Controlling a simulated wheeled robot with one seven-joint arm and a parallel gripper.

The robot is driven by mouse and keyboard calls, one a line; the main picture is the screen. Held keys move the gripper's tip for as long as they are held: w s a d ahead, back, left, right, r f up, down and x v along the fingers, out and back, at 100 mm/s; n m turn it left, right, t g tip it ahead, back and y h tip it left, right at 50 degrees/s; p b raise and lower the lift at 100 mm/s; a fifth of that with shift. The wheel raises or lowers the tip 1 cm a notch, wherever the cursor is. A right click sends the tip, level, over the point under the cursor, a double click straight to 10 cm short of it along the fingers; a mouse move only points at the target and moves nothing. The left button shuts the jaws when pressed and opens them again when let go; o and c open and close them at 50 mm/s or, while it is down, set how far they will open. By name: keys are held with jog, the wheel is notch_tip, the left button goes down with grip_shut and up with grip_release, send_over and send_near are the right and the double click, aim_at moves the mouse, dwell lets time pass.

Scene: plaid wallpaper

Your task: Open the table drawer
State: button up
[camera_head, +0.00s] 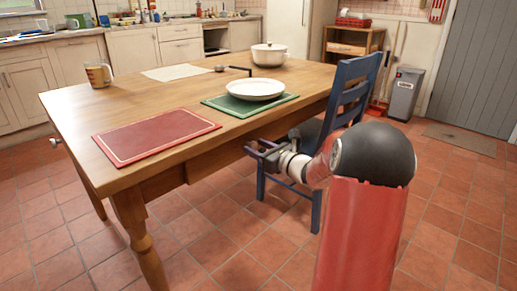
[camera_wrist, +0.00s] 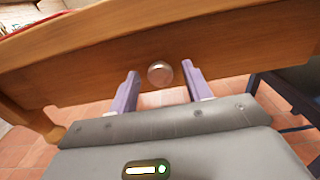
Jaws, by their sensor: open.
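The wooden table (camera_head: 158,100) fills the left and middle of the head view. Its drawer front (camera_wrist: 95,75) spans the wrist view, with a round metal knob (camera_wrist: 160,73) on it. The drawer looks closed, as far as the wrist view shows. My gripper (camera_wrist: 160,82) is open, with one purple finger on each side of the knob and visible space between them and it. In the head view my gripper (camera_head: 262,151) is at the table's near side, below the top's edge; the knob there is hidden.
A blue chair (camera_head: 347,95) stands close to the right of my gripper. On the table are a red mat (camera_head: 155,135), a green mat (camera_head: 222,104) with a white plate (camera_head: 255,89), a pot (camera_head: 269,55) and a mug (camera_head: 98,74). The tiled floor in front is clear.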

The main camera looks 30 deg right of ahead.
grip_shut()
jog(key=shift+s, duration=0.1)
jog(key=p+v, duration=0.1)
jog(key=v, duration=2.3)
jog(key=shift+s+r, duration=0.1)
grip_release()
